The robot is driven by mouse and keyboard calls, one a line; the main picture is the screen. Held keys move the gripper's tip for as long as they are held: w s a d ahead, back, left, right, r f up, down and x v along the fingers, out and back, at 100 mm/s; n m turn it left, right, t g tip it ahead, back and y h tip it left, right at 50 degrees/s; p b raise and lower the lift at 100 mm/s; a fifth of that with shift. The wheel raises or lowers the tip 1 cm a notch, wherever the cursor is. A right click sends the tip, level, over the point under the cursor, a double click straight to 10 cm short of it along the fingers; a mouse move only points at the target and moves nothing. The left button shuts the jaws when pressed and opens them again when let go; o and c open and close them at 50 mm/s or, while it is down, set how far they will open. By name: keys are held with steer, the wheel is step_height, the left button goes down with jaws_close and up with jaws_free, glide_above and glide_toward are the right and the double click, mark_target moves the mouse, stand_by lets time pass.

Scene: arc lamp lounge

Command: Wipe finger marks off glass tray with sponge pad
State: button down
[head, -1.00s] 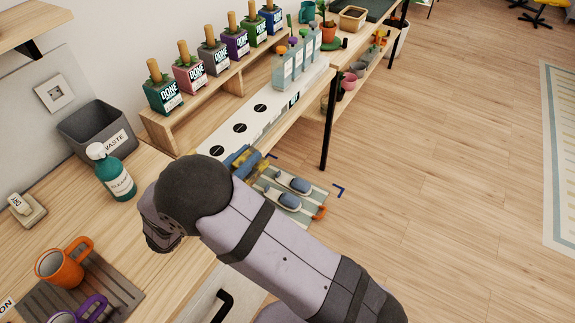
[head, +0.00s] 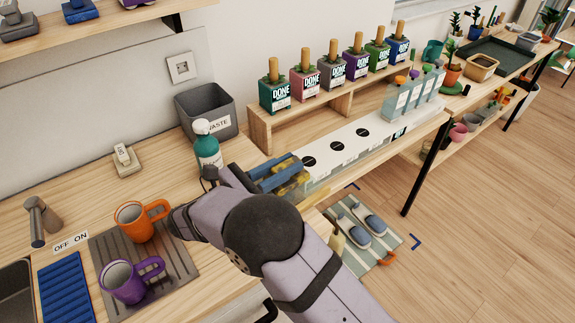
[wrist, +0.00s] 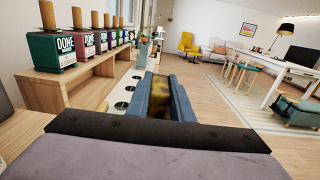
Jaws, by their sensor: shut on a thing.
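My gripper (head: 284,180) is shut on a yellow sponge pad (head: 298,186), held between its two blue fingers. In the wrist view, the yellow-brown pad (wrist: 169,98) shows between the blue fingers. In the head view, the gripper is beside the left end of a long white strip with black discs (head: 378,129), at the bench edge; I cannot tell whether the pad touches anything. I cannot make out the glass tray or finger marks for certain.
A teal spray bottle (head: 208,152) and grey waste bin (head: 207,104) stand behind my gripper. A wooden riser (head: 262,137) holds several DONE blocks. Orange (head: 137,223) and purple (head: 122,283) mugs stand at left. A striped mat with slippers (head: 384,258) lies below.

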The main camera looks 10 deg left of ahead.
step_height(320, 180, down, 6)
steer(key=b, duration=0.5)
steer(key=shift+f, duration=0.6)
steer(key=shift+w+d+r, duration=0.25)
steer(key=shift+w+d, duration=0.4)
steer(key=shift+w, duration=0.05)
steer(key=shift+b+x, duration=0.45)
steer(key=shift+x, duration=0.65)
steer(key=shift+f+b, duration=0.25)
steer(key=shift+b, duration=0.3)
steer(key=shift+s+a+r+p, duration=0.3)
steer(key=shift+s+a+p, duration=0.3)
steer(key=shift+s+a, duration=0.05)
steer(key=shift+p+v, duration=0.3)
steer(key=shift+v, duration=0.8)
step_height(320, 180, up, 8)
steer(key=p, duration=0.6)
steer(key=shift+p, duration=0.4)
